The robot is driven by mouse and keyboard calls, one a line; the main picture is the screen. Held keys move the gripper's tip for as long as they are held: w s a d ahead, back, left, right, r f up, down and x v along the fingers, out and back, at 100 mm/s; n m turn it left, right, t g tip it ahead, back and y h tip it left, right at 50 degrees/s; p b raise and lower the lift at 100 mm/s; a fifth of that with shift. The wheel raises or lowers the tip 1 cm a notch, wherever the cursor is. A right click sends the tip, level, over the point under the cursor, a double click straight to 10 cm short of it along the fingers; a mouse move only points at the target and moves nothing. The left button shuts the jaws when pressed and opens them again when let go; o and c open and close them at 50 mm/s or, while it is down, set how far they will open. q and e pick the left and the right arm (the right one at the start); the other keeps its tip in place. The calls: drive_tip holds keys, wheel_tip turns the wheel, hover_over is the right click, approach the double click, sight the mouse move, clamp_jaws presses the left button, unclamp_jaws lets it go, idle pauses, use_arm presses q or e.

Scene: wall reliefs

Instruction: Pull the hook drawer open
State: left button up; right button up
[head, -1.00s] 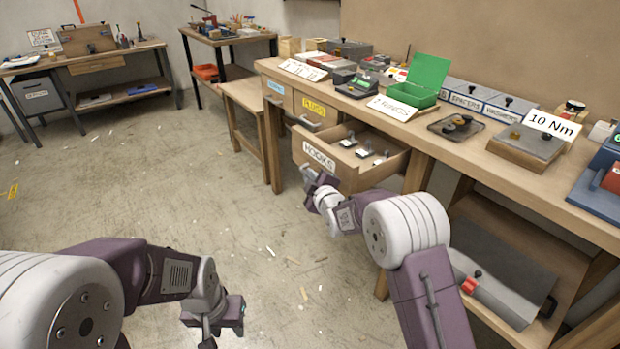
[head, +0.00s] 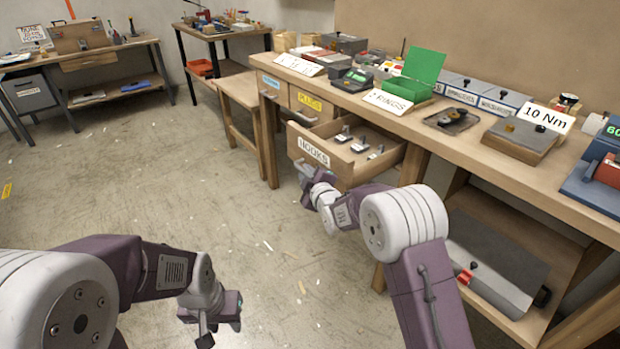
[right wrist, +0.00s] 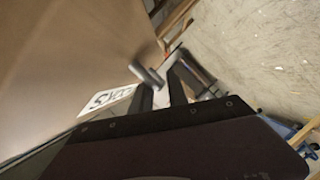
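The hook drawer (head: 313,152), labelled HOOKS, stands open under the wooden bench. Several small hooks on bases (head: 359,145) lie inside. My right gripper (head: 304,168) is at the drawer's front, low and left of centre, and partly hides its handle. In the right wrist view a grey handle (right wrist: 149,76) shows at the two dark fingers (right wrist: 162,92), which look closed around it, beside the white label (right wrist: 108,99). My left gripper (head: 206,334) hangs over the floor, away from the bench. It seems empty, but its finger gap is unclear.
The PLUGS drawer (head: 309,102) above is closed. A green box (head: 412,82), a RINGS sign (head: 388,102) and a 10 Nm sign (head: 547,118) are on the bench. A lower shelf (head: 500,235) holds a grey case.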

drive_tip(key=p+v, duration=0.1)
drive_tip(key=v, duration=0.7)
drive_tip(key=shift+p, duration=0.3)
drive_tip(key=s+d+f+m+g+h, duration=0.3)
drive_tip(key=s+d+f+m+g, duration=0.3)
drive_tip(key=s+d+f+m, duration=0.35)
drive_tip(key=s+d+f+m+g+h, duration=0.1)
drive_tip(key=s+d+m+g, duration=0.2)
drive_tip(key=s, duration=0.7)
drive_tip(key=s+d+f+m+g, duration=0.15)
drive_tip(key=s+g, duration=0.25)
drive_tip(key=s, duration=0.6)
wheel_tip(320, 180, up, 29)
drive_tip(key=s+m+p, duration=0.1)
drive_tip(key=p, duration=2.7)
drive_tip(key=shift+s+d+g, duration=0.15)
drive_tip(key=shift+d+g, duration=0.15)
drive_tip(key=shift+g, duration=0.1)
